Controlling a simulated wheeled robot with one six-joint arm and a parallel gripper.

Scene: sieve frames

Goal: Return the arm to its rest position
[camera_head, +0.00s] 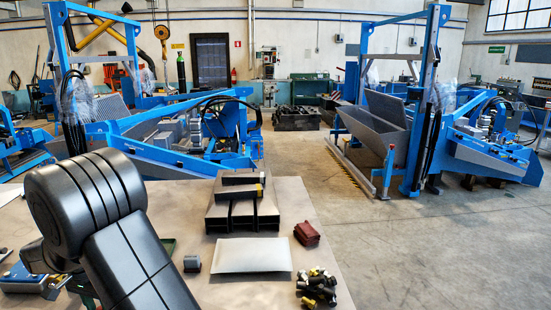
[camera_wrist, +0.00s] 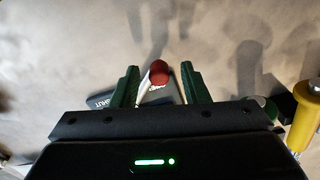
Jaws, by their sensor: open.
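My gripper (camera_wrist: 160,68) shows in the wrist view with its two green fingers spread apart. Nothing is clamped between them. A slim white thing with a red end (camera_wrist: 159,73) appears in the gap between the fingers, over a dark flat piece (camera_wrist: 103,101) with lettering on the tabletop; its distance from the fingers is hard to judge. In the head view my black arm is bent over the left side of the table (camera_head: 290,205), and it hides most of my gripper.
A yellow cylinder (camera_wrist: 307,112) stands right of my gripper. Blue machines stand beyond; open floor lies right.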

